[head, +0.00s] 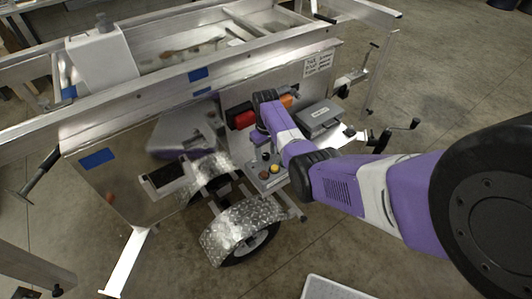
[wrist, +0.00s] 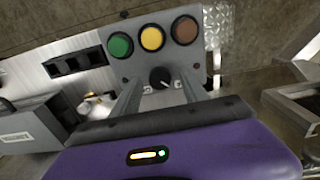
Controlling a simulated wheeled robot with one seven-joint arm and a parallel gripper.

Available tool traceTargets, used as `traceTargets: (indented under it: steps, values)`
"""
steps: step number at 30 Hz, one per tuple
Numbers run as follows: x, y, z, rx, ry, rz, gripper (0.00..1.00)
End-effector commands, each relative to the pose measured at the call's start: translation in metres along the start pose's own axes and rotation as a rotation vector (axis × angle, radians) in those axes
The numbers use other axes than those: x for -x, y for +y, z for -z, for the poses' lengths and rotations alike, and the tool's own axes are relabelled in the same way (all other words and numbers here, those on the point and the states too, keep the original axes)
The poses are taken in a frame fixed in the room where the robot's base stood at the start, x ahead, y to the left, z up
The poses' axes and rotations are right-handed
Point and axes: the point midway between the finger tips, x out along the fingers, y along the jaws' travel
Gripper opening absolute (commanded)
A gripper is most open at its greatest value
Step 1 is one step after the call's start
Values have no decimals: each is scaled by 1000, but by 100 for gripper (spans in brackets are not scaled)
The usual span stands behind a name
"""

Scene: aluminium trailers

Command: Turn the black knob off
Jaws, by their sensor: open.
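The black knob (wrist: 160,77) sits on a grey control panel (wrist: 205,62) in the wrist view, below a row of green (wrist: 120,45), yellow (wrist: 152,38) and brown-red (wrist: 184,30) buttons. A white mark shows on the knob. My gripper (wrist: 160,82) is open, with one finger on the left of the knob and one on the right. I cannot tell whether either finger touches it. In the head view the panel (head: 268,183) is low beside the trailer wheel. My arm comes from the right and the knob cannot be made out there.
A grey box (wrist: 28,130) and a black socket strip (wrist: 75,62) lie left of the panel in the wrist view. The head view shows the trailer wheel's diamond-plate fender (head: 225,222), a red lamp (head: 240,117) and a hand crank (head: 400,128). Open floor lies at the right.

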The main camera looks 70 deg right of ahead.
Motion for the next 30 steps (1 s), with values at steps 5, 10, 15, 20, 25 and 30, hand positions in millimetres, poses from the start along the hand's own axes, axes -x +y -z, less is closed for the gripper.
traceTargets:
  steps: [5, 10, 15, 20, 25, 30]
  values:
    - [20, 0, 1, 0, 4, -1, 52]
    - [48, 0, 1, 1, 4, -1, 52]
    - [68, 0, 1, 1, 3, -1, 52]
    - [76, 0, 0, 1, 1, -1, 52]
    - [76, 0, 0, 1, 1, -1, 52]
    - [76, 0, 0, 1, 1, 0, 52]
